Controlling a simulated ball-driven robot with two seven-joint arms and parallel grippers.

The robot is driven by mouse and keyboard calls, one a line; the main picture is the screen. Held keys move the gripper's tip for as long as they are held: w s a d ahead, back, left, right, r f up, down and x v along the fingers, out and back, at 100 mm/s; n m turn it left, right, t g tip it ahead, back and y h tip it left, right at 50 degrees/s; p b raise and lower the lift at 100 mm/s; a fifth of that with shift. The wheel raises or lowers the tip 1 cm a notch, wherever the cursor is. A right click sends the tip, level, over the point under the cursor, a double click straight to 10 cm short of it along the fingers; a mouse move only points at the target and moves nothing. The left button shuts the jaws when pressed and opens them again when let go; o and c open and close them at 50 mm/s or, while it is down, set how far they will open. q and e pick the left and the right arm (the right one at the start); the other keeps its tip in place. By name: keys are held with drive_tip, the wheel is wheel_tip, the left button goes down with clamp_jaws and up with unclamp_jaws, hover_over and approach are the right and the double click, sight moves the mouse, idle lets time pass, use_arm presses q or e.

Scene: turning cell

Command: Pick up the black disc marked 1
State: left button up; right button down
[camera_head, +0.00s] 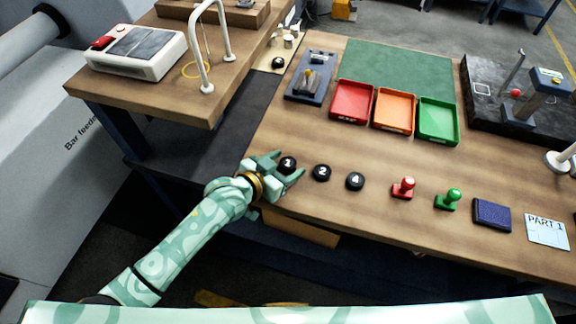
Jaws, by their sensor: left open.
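The black disc marked 1 (288,163) sits at the left front of the wooden table (300,205). My left gripper (287,166) is open at the disc, with a finger on either side of it. I cannot tell whether the fingers touch the disc. The black disc marked 2 (321,173) and the black disc marked 4 (355,181) lie to the right of it in a row. My right gripper is not in view.
Red (403,188) and green (447,199) stamps, a dark ink pad (491,214) and a PART 1 card (547,231) lie further right. Red (352,101), orange (394,111) and green (437,121) trays stand behind. The wood between discs and trays is clear.

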use_arm(q)
drive_tip(key=shift+x, duration=1)
drive_tip(key=shift+a, duration=0.1)
drive_tip(key=c, duration=1.2)
drive_tip(key=shift+r, duration=0.1)
